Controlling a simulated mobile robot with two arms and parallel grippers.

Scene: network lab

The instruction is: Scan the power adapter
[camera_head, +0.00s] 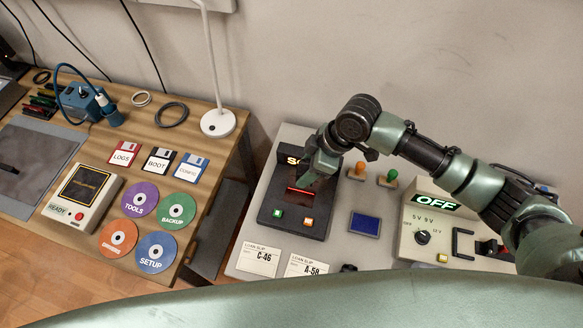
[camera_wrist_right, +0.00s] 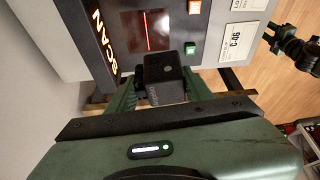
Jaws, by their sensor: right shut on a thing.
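The black power adapter (camera_wrist_right: 166,80) is a small dark block between the fingers of my right gripper (camera_wrist_right: 158,92), in the right wrist view. My right gripper (camera_head: 318,172) is shut on it, over the scanner in the head view. The scanner (camera_head: 268,213) is a dark unit with a lit sign, a glass window with a red line (camera_head: 299,190), and a green and an orange button. In the wrist view the red line (camera_wrist_right: 146,30) shows just beyond the adapter. In the head view the gripper hides the adapter.
Loan slips (camera_head: 258,259) lie in front of the scanner. The wooden desk (camera_head: 107,262) at left holds discs, floppies and a lamp (camera_head: 218,123).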

